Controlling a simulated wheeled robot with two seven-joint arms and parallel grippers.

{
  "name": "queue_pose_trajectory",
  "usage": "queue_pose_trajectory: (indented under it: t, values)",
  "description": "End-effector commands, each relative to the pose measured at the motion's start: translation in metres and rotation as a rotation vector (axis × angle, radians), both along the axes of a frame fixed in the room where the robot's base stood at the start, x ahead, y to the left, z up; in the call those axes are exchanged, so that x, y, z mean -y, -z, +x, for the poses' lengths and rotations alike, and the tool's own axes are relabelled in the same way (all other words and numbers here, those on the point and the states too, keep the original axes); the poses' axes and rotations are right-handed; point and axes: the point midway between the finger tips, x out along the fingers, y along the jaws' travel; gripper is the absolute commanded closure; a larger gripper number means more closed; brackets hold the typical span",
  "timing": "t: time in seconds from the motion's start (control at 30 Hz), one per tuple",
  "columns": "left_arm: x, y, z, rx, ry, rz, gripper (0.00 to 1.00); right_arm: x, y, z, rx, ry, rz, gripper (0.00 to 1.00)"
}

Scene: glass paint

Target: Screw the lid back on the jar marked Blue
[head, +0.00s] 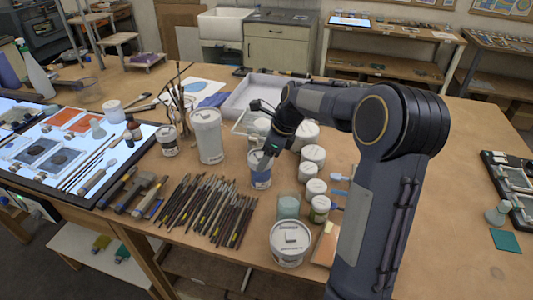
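A small white jar with a blue band (260,180) stands upright on the wooden table, near the middle; its lettering is too small to read. My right gripper (268,157) comes in from the right and points down at the top of this jar. The fingers overlap the jar's top, so I cannot tell whether they touch it, or whether they are open or shut. The jar's mouth is mostly hidden, and I cannot make out a separate lid. My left gripper is not in view.
Several white lidded jars (314,154) stand close by on the right. A tall white tub (207,137) and a brush-filled pot (167,141) stand left. Many brushes (208,205) lie in front. A large white tub (290,243) stands near the front edge. The table's right side is largely clear.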

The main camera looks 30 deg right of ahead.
Motion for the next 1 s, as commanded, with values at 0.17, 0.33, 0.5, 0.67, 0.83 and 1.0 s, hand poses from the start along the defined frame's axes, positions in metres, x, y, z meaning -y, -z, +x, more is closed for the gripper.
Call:
queue_pose_trajectory:
  t: [0.17, 0.33, 0.5, 0.67, 0.83, 1.0]
  values:
    - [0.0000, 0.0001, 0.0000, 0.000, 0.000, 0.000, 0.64, -0.0001, 0.0001, 0.0000, 0.000, 0.000, 0.000, 0.54]
    - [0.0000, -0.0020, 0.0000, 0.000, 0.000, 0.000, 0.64, 0.0000, -0.0006, 0.0000, 0.000, 0.000, 0.000, 0.54]
    - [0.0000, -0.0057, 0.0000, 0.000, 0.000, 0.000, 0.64, 0.0002, -0.0009, -0.0002, 0.000, -0.001, 0.000, 0.54]
    - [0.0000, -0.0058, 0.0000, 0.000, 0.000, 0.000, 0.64, 0.0003, 0.0002, -0.0002, 0.000, -0.001, 0.000, 0.54]
    - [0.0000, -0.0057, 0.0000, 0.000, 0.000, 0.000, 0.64, 0.0003, 0.0004, -0.0002, -0.001, 0.000, 0.001, 0.54]
    - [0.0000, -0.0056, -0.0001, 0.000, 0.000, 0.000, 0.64, 0.0003, 0.0006, -0.0002, -0.001, 0.000, 0.001, 0.54]
